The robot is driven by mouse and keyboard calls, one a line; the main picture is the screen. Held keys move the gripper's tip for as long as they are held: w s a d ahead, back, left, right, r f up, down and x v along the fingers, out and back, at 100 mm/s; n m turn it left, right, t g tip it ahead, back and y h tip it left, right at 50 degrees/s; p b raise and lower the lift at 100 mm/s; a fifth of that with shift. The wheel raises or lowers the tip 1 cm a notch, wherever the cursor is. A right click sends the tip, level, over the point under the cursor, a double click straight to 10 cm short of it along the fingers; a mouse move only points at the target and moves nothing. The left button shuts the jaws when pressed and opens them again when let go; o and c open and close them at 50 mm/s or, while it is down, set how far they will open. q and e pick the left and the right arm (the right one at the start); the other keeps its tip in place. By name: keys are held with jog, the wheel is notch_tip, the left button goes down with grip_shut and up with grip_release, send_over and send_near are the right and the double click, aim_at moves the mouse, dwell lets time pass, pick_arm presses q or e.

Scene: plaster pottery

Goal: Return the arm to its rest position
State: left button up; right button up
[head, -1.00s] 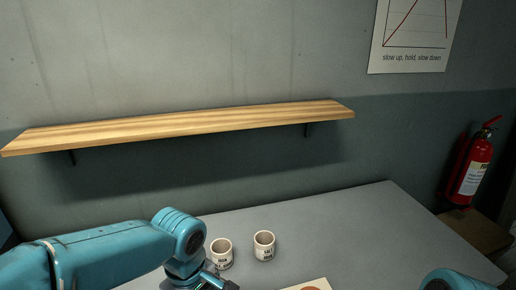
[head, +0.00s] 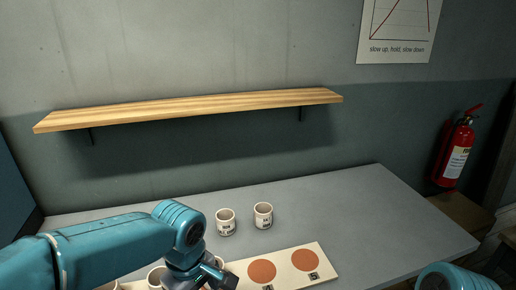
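My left arm comes in from the lower left, and its wrist hangs over the table (head: 330,208). My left gripper (head: 222,281) is only partly seen at the bottom edge, and its fingers cannot be made out clearly. My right arm shows only as a teal link at the lower right, and its gripper is out of view. Two white labelled cups stand upright on the table, the left cup (head: 226,229) and the right cup (head: 263,221). Both are apart from my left arm.
A pale board (head: 285,254) with reddish-brown discs lies at the table's front. More cups, one of them here (head: 156,277), are partly hidden by my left arm. A wooden shelf (head: 190,109) is empty. A fire extinguisher (head: 455,152) is at right.

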pick_arm(q)
jog(key=s+a+f+n+g, duration=0.1)
jog(key=s+a+f+g, duration=0.1)
jog(key=f, duration=0.4)
jog(key=s+a+f+g, duration=0.2)
jog(key=f, duration=0.4)
jog(key=s+d+f+m+h, duration=0.2)
jog(key=s+d+f+m, duration=0.1)
jog(key=s+f, duration=0.55)
jog(key=s+d+f+m+h, duration=0.2)
jog(key=s+f+h, duration=0.1)
jog(key=s+f, duration=0.55)
jog(key=w+f+m+t+y, duration=0.1)
jog(key=w+m+t, duration=0.3)
jog(key=w+m, duration=0.1)
jog(key=shift+w+f, duration=0.4)
jog(key=shift+w, duration=0.1)
jog(key=shift+o, duration=0.2)
jog(key=shift+d, duration=0.1)
